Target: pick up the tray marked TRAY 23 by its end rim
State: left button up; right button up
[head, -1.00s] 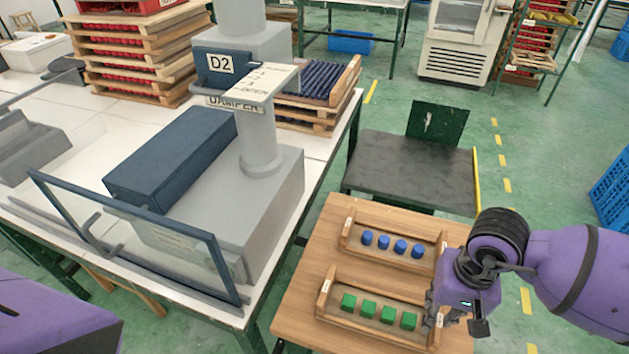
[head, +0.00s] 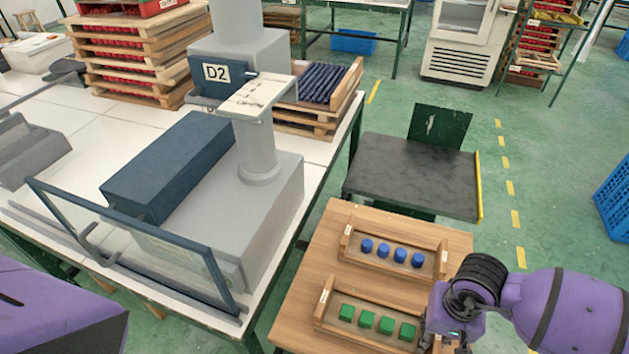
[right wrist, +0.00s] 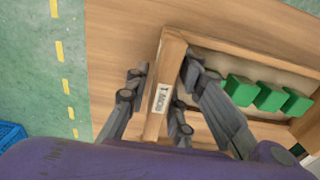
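Two wooden trays lie on the small wooden table. The nearer tray (head: 321,310) holds several green blocks; its end rim (right wrist: 172,60) shows large in the right wrist view with a white label (right wrist: 162,98). The label's number is too small to read. The farther tray (head: 347,232) holds several blue pieces. My right gripper (right wrist: 164,72) is open at the nearer tray's right end, one finger on each side of the end rim, with no grip visible. In the head view it (head: 427,338) is partly hidden by my arm. My left gripper is out of view.
The wooden table (head: 318,258) has bare room left of the trays. A grey machine (head: 275,200) with a framed guard stands on the white bench to the left. A dark-topped table (head: 410,175) stands behind. Green floor is open at right.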

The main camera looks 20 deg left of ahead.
jog(key=shift+f, duration=0.15)
dwell(0.3)
grip_shut()
